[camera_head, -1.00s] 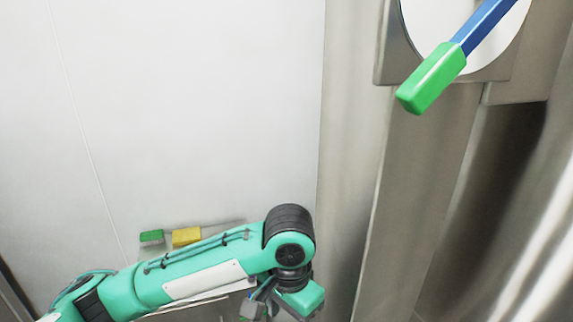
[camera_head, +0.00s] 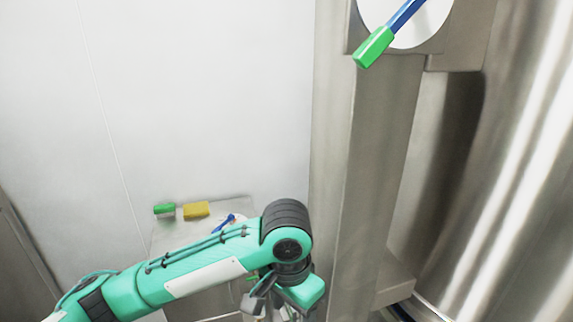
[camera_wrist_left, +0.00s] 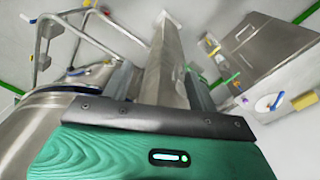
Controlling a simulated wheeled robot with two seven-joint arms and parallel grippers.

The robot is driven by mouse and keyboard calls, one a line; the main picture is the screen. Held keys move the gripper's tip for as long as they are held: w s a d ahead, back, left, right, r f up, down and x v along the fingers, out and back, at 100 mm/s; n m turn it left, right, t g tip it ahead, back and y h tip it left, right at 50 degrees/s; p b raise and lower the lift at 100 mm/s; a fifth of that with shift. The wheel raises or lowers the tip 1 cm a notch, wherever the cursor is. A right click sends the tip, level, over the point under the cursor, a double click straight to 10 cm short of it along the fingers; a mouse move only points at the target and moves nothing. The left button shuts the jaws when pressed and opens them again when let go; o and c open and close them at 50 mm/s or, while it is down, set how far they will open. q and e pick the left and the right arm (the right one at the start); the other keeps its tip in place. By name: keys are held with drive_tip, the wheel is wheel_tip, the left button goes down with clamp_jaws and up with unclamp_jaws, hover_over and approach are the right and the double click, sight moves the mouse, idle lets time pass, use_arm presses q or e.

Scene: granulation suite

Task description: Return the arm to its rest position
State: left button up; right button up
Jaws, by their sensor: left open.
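My left arm (camera_head: 205,265), teal with black joints, comes in from the left in the head view and bends down at its wrist. My left gripper (camera_head: 270,302) is at the bottom edge of the head view, partly cut off and partly hidden by the arm. In the left wrist view its two dark fingers stand apart (camera_wrist_left: 160,88), with nothing held between them. My right gripper is in neither view.
A blue lever with a green grip (camera_head: 374,47) sits on a white disc on a steel housing. A steel cabinet (camera_head: 160,238) behind my arm bears green and yellow pieces and a blue handle. A steel column (camera_head: 385,160) stands right of my wrist.

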use_arm(q)
drive_tip(key=s+a+f+n+t+h, duration=0.1)
drive_tip(key=s+a+f+n+h, duration=0.15)
drive_tip(key=f, duration=0.45)
drive_tip(key=s+a+f+n+t+h, duration=0.1)
drive_tip(key=s+a+f+t+h, duration=0.15)
drive_tip(key=f, duration=0.35)
drive_tip(key=s+a+f+n+y, duration=0.25)
drive_tip(key=s+a+f, duration=0.3)
drive_tip(key=a, duration=0.45)
drive_tip(key=s+a+f+n+y, duration=0.1)
drive_tip(key=s+a+f+y, duration=0.25)
drive_tip(key=s+a, duration=0.4)
wheel_tip(320, 180, down, 38)
drive_tip(key=a+g+b, duration=0.1)
drive_tip(key=a+b, duration=0.1)
drive_tip(key=b, duration=0.3)
drive_tip(key=s+a+f+b, duration=0.1)
drive_tip(key=s+f+b, duration=0.1)
drive_tip(key=s+f, duration=0.7)
drive_tip(key=s+a+f+g+b, duration=0.1)
drive_tip(key=s+a+f+b, duration=0.1)
drive_tip(key=s+f, duration=0.7)
wheel_tip(320, 180, down, 5)
drive_tip(key=shift+s+r, duration=0.1)
drive_tip(key=shift+s, duration=0.1)
